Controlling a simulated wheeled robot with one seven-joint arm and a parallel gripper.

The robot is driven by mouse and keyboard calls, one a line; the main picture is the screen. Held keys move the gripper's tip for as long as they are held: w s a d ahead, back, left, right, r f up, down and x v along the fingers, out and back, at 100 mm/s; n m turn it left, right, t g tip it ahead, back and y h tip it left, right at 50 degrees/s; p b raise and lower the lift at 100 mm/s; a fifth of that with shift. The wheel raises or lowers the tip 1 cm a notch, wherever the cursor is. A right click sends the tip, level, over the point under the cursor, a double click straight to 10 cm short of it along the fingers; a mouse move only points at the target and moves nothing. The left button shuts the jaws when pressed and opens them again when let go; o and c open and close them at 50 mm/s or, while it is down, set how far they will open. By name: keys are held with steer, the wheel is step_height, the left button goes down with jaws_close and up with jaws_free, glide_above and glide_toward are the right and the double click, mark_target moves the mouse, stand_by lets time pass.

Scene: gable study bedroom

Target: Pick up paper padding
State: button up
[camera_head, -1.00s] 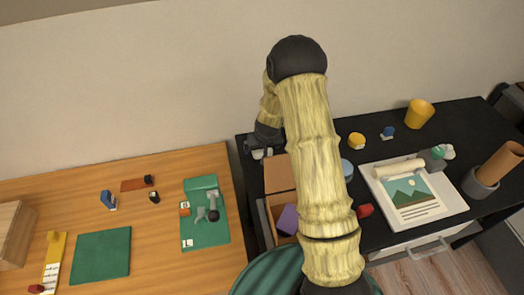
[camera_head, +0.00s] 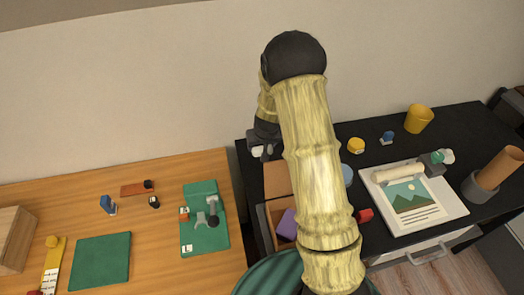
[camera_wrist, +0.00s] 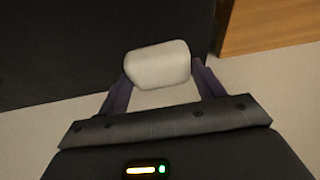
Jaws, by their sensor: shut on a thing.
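The paper padding (camera_wrist: 158,65) is a pale, rounded block in the wrist view. My gripper (camera_wrist: 160,80) is shut on it, with a dark finger on each side. In the head view, my gripper (camera_head: 262,150) is at the left back end of the black desk, behind the open box, and a pale bit of the padding (camera_head: 257,152) shows at its tip. My own arm hides part of the desk and the box.
An open cardboard box (camera_head: 268,225) with a purple item (camera_head: 287,224) stands on the black desk (camera_head: 350,220). A white tray (camera_head: 440,215) with a picture lies to the right. The wooden desk (camera_head: 150,240) at left holds green mats (camera_head: 100,260) and small items.

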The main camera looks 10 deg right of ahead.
step_height(320, 180, up, 14)
steer(key=shift+p, duration=0.3)
stand_by(0.5)
